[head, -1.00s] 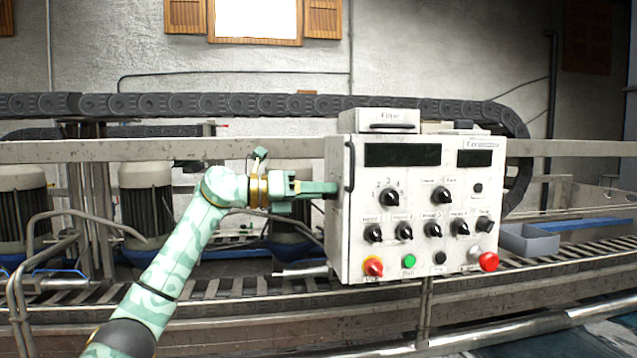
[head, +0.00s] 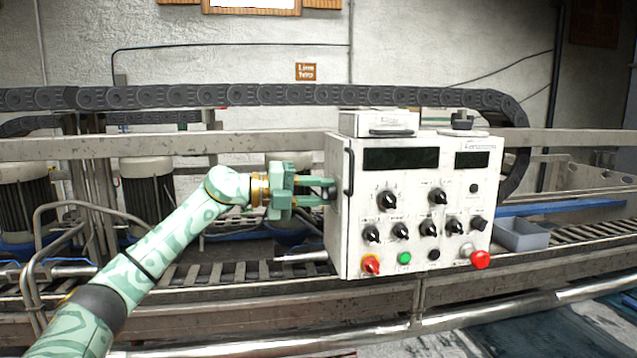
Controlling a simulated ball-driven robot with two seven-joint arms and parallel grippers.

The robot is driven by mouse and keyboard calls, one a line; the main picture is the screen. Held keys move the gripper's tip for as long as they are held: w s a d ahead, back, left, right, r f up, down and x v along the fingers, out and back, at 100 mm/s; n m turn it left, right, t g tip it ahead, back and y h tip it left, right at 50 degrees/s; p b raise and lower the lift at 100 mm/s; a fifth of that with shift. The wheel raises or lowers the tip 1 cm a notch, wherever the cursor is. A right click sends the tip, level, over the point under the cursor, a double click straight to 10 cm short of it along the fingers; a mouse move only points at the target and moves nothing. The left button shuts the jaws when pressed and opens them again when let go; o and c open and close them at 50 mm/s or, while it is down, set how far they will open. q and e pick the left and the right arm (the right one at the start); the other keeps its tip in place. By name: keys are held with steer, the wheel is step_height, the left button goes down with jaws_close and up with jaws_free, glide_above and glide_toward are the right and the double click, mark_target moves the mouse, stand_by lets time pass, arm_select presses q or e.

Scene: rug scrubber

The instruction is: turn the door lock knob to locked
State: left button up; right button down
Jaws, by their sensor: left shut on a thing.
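The white control box (head: 350,255) stands in the middle, its front full of knobs and its left side turned partly toward me. My left gripper (head: 327,190) reaches in from the left at the box's left side, beside the dark door handle. It is shut on the door lock knob (head: 333,193), a small dark piece on that side, mostly hidden by the fingers. I cannot read whether the knob points to locked. My right gripper is not in view.
The front carries black selector knobs (head: 386,200), a red-yellow switch (head: 371,264), a green button (head: 404,258) and a red mushroom button (head: 480,260). A grey bin (head: 522,236) stands right of the box. Rails and a roller conveyor run behind and below.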

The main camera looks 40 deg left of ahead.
arm_select(q)
steer(key=shift+n+p, duration=0.5)
steer(key=shift+n, duration=0.3)
steer(key=o, duration=1)
steer(key=shift+a, duration=0.1)
steer(key=shift+c, duration=0.2)
steer(key=b+v, duration=1.3)
steer(key=v, duration=0.3)
steer(key=shift+b, duration=0.3)
steer(key=shift+a, duration=0.2)
